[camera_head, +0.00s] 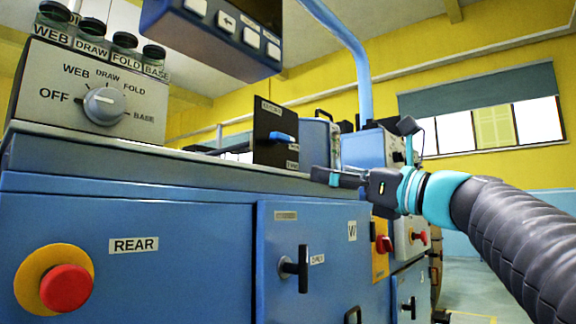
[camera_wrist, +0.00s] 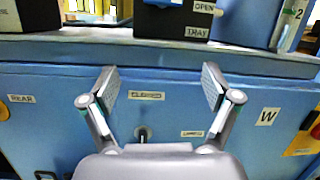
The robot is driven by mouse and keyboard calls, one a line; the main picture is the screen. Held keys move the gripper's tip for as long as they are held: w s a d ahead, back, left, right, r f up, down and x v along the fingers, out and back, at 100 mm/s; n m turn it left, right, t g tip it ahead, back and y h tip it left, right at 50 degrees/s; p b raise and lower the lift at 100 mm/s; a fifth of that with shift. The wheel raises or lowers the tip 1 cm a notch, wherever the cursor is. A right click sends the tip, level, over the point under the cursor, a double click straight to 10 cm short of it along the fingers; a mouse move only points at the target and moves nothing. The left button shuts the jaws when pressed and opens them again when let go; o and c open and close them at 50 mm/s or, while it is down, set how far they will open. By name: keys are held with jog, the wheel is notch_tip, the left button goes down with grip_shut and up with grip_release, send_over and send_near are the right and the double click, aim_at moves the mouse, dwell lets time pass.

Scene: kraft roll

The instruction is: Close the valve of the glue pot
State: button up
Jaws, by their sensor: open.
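My gripper (camera_head: 325,176) is open and empty in front of the blue machine, near its top edge in the head view. In the wrist view its two fingers (camera_wrist: 160,84) are spread wide, with a plate labelled CLOSED behind the gap. A black T-shaped handle (camera_head: 295,268) stands out from the blue front panel below and left of the gripper. It also shows in the wrist view (camera_wrist: 143,133), partly hidden by my gripper's body. A black box with a blue lever (camera_head: 284,137) stands on the machine top. No glue pot is clearly identifiable, so I cannot tell which handle is its valve.
A grey selector knob (camera_head: 104,104) and a red button (camera_head: 66,288) marked REAR are at left. A red switch (camera_head: 383,244) is on the machine's right side. The worktop edge (camera_wrist: 120,37) runs across above my fingers. Open floor shows at the right.

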aim_at(286, 137)
jog(key=shift+m+y, duration=0.5)
jog(key=shift+y, duration=0.2)
jog(key=w+a+r+p, duration=0.1)
jog(key=w+a+r, duration=0.1)
jog(key=a+r, duration=0.1)
jog(key=w+a+r, duration=0.2)
jog(key=w+a, duration=0.1)
jog(key=w+a+r+p, duration=0.1)
jog(key=w+a+r, duration=0.1)
jog(key=a+r, duration=0.1)
jog(key=shift+w+r+p, duration=0.3)
jog(key=shift+p, duration=0.05)
jog(key=c, duration=1.2)
